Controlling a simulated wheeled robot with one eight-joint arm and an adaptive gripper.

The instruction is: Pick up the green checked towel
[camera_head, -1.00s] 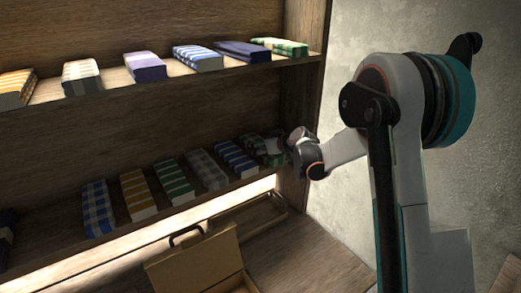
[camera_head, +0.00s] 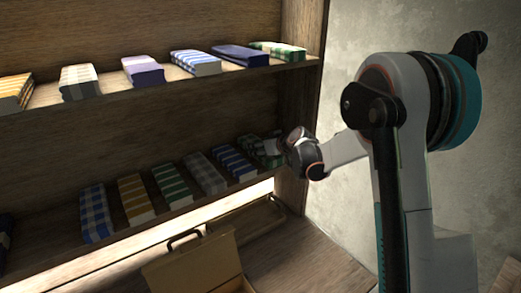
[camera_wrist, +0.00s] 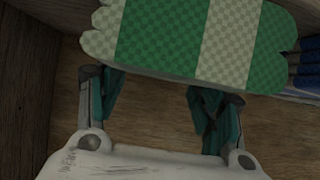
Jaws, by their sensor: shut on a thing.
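The green checked towel (camera_head: 256,151) lies at the right end of the lower shelf, a folded green and cream bundle, partly hidden by my gripper (camera_head: 275,148). In the wrist view the towel (camera_wrist: 185,40) fills the top of the picture, with broad green and cream bands. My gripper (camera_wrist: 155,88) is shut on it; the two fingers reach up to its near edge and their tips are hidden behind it. I cannot tell whether the towel is clear of the shelf board.
A blue and white towel (camera_head: 234,162) lies close to the left, with several more folded towels beyond it. The shelf's side wall (camera_head: 296,190) stands close to the right. The upper shelf (camera_head: 120,91) holds more towels above. An open case (camera_head: 195,265) is below.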

